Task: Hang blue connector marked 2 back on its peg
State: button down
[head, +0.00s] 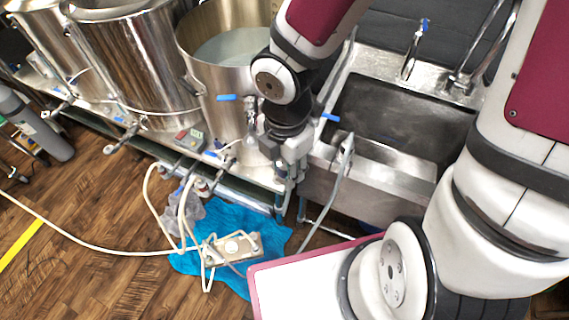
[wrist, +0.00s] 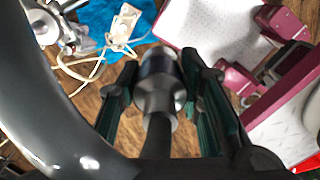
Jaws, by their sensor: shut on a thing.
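My gripper (head: 288,165) points down in front of the sink's left edge in the head view. In the wrist view its two dark green fingers (wrist: 160,95) stand on either side of a grey cylindrical connector (wrist: 158,98), and it is shut on this connector. The connector has a wide end with a dark, slightly bluish band and a narrower grey part nearer the camera. No number 2 can be read on it. In the head view the connector is too small and covered to make out. I cannot pick out the peg in either view.
A steel sink (head: 385,165) stands right of my gripper, with a grey hose (head: 330,195) hanging at its front. Steel kettles (head: 135,60) with blue-handled valves stand left. Below, a pump (head: 232,246) with pale hoses sits on a blue cloth (head: 205,218) on the wooden floor.

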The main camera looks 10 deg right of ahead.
jog(key=shift+r, duration=0.1)
jog(key=shift+r+p, duration=2)
jog(key=shift+r, duration=0.2)
